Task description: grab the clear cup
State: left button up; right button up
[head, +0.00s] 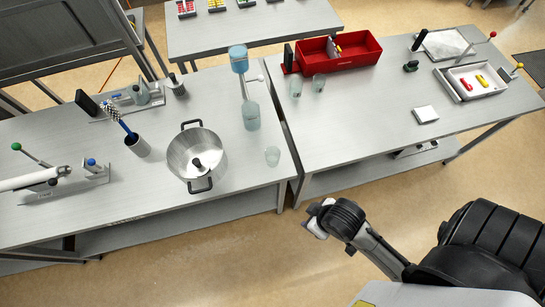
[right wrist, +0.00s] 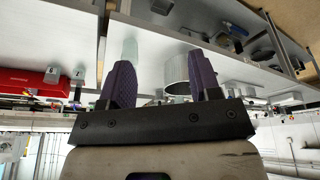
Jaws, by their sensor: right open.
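A small clear cup (head: 272,156) stands upright on the left table, near its right front corner, to the right of the steel pot. Two more clear cups stand on the right table beside the red bin, one on the left (head: 295,87) and one on the right (head: 318,83). My right gripper (head: 314,219) is over the floor in front of the tables, apart from every cup. In the right wrist view my right gripper (right wrist: 162,82) is open, with nothing between its purple fingers. My left gripper is not in view.
The steel pot (head: 196,158) has black handles. A red bin (head: 340,54) is on the right table. A narrow gap separates the tables. The right table's front left is clear.

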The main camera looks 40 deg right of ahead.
jog(key=o, duration=0.8)
jog(key=shift+d, duration=0.1)
